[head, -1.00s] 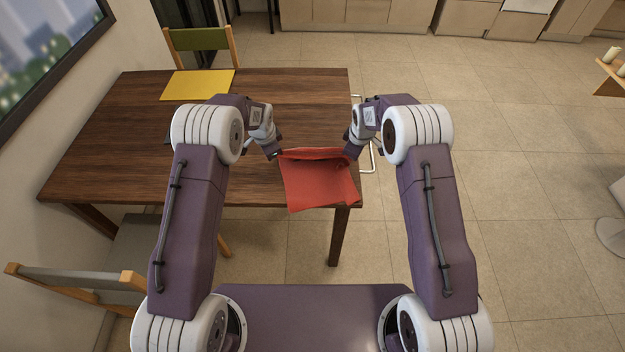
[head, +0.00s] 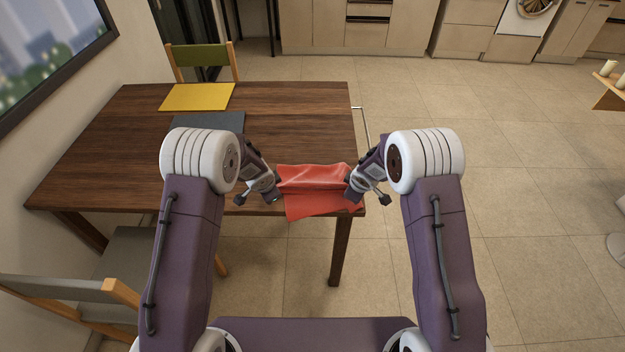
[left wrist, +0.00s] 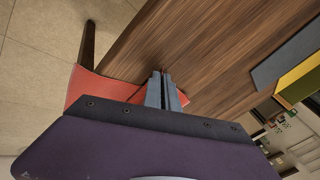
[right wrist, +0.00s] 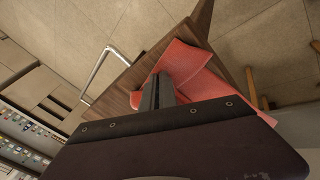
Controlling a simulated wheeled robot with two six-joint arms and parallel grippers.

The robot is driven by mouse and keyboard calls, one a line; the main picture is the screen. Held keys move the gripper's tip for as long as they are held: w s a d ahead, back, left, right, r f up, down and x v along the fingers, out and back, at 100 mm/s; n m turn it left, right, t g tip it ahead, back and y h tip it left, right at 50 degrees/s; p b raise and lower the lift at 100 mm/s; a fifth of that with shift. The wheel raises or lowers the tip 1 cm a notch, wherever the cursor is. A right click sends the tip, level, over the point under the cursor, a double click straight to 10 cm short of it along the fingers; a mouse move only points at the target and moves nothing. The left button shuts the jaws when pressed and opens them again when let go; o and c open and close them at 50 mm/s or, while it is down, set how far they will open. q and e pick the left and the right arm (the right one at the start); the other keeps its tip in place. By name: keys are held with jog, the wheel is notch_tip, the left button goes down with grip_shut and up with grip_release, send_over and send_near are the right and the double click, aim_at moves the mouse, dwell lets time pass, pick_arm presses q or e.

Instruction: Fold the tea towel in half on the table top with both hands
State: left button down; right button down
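The red tea towel (head: 314,182) lies at the near right corner of the wooden table (head: 120,150), its near part hanging over the front edge. A fold runs across it, with an upper layer drawn toward the near side. My left gripper (head: 276,196) is at the towel's left side, fingers together, with a bit of red at their tips in the left wrist view (left wrist: 163,72). My right gripper (head: 352,197) is at its right side, fingers together against the red cloth in the right wrist view (right wrist: 156,80). The pinched cloth is mostly hidden.
A yellow placemat (head: 197,97) and a dark grey placemat (head: 208,122) lie farther back on the table. A green-backed chair (head: 200,57) stands behind, another chair (head: 75,288) at the near left. A metal frame (head: 362,125) sits by the right edge.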

pick_arm(q)
jog(key=c, duration=1.3)
grip_release()
jog(key=shift+a, duration=0.1)
pick_arm(e)
jog(key=c, duration=1.3)
grip_release()
jog(key=shift+d, duration=0.1)
pick_arm(q)
jog(key=shift+s, duration=0.1)
pick_arm(e)
jog(key=shift+s, duration=0.15)
